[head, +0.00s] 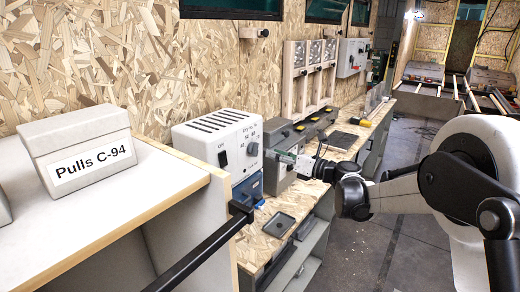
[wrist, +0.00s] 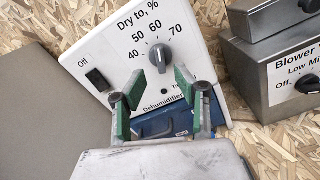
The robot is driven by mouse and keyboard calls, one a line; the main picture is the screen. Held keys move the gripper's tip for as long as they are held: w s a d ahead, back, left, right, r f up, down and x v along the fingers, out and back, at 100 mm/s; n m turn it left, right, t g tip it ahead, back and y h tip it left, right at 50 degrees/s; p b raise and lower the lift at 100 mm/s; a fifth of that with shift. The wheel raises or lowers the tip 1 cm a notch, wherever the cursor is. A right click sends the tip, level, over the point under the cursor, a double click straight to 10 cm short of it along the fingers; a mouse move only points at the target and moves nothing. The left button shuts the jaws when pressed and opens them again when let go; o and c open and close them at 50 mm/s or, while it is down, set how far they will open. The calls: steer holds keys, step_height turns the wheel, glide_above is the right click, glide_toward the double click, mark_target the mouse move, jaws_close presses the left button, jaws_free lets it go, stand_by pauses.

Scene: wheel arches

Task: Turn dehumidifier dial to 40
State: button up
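The dehumidifier (head: 205,146) is a white box with a sloped front, standing on a blue item on the bench. Its grey dial (wrist: 160,56) sits below the printed marks 40, 50, 60 and 70 and also shows in the head view (head: 252,149). The dial's grip bar stands roughly upright in the wrist view; I cannot tell its exact setting. My gripper (wrist: 153,84) is open and empty, its green-padded fingers apart. The fingertips appear just below the dial in the wrist view, without visible contact. In the head view my gripper (head: 284,158) is right of the dehumidifier.
A black switch (wrist: 97,79) marked Off is left of the dial. A grey blower box (wrist: 285,75) with its own knob stands to the right. A "Pulls C-94" box (head: 85,155) sits on the near shelf. A black bar (head: 205,248) crosses the foreground.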

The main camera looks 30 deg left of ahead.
mark_target(258, 149)
steer(key=a, duration=0.6)
steer(key=shift+w+a, duration=0.35)
steer(key=shift+c, duration=0.4)
jaws_close()
